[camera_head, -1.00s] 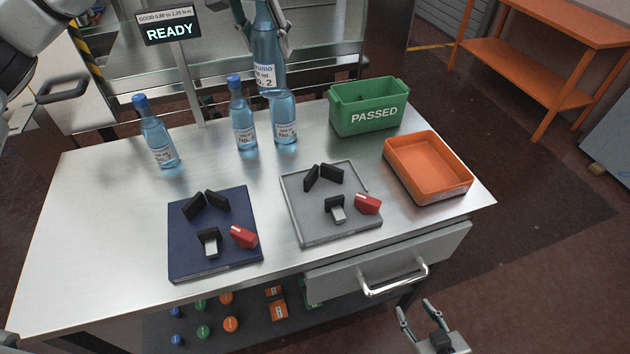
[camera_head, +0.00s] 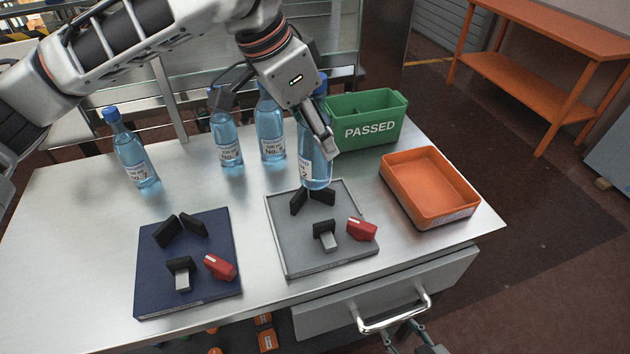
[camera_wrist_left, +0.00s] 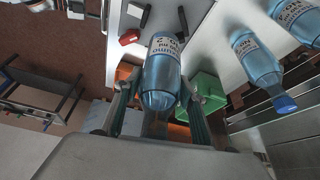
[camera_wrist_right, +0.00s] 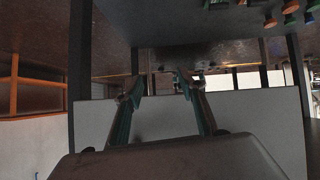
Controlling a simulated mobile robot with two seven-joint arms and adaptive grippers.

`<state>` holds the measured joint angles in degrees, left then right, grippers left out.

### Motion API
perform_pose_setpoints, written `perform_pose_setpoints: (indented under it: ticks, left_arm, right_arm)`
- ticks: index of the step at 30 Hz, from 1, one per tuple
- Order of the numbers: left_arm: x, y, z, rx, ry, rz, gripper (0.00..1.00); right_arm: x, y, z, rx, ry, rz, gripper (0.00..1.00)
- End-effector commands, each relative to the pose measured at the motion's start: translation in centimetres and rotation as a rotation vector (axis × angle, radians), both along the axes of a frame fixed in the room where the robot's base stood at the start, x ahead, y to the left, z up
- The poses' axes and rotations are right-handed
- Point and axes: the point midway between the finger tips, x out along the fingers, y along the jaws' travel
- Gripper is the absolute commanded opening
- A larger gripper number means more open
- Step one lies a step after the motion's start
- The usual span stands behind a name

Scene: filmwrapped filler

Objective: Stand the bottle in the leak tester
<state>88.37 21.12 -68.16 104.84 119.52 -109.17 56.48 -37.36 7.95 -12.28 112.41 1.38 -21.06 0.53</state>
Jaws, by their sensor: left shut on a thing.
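My left gripper (camera_head: 320,138) is shut on a blue bottle (camera_head: 315,172) with a white label. The bottle is nearly upright, its base over the back of the grey fixture (camera_head: 300,265), near the two black angled blocks (camera_head: 312,197). Whether its base touches anything is unclear. In the left wrist view the bottle (camera_wrist_left: 162,78) sits between the fingers (camera_wrist_left: 158,100), its label reading No. 2. A similar blue fixture (camera_head: 165,290) lies to the left. Neither is labelled as the leak tester. My right gripper (camera_wrist_right: 160,88) is open and empty, low before the table front.
Three more blue bottles stand at the back: a left one (camera_head: 135,158), a middle one (camera_head: 227,145) and a right one (camera_head: 270,135). A green PASSED bin (camera_head: 368,130) and an orange tray (camera_head: 430,205) stand at the right. Bare tabletop (camera_head: 80,235) lies at the left.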

Motion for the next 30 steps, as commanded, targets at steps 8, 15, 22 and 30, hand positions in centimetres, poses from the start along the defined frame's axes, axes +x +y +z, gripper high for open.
perform_pose_setpoints:
  ticks: [8,15,22,30]
  left_arm:
    - [0.0,0.0,-5.2,-0.002,0.001,-0.001,0.07]
    - [0.0,0.0,-6.6,-0.001,0.0,0.0,0.07]
    - [0.0,0.0,-9.9,0.0,0.003,0.001,0.07]
    - [0.1,0.0,-9.8,0.0,-0.003,0.001,0.07]
  right_arm:
    - [-0.6,-0.2,-2.2,-0.004,0.02,0.0,0.4]
    - [-0.2,-0.2,-2.0,-0.006,0.009,0.0,0.4]
    - [-0.2,-0.4,-2.8,-0.016,0.009,0.001,0.4]
    - [0.2,-0.6,-2.4,-0.02,0.001,0.0,0.4]
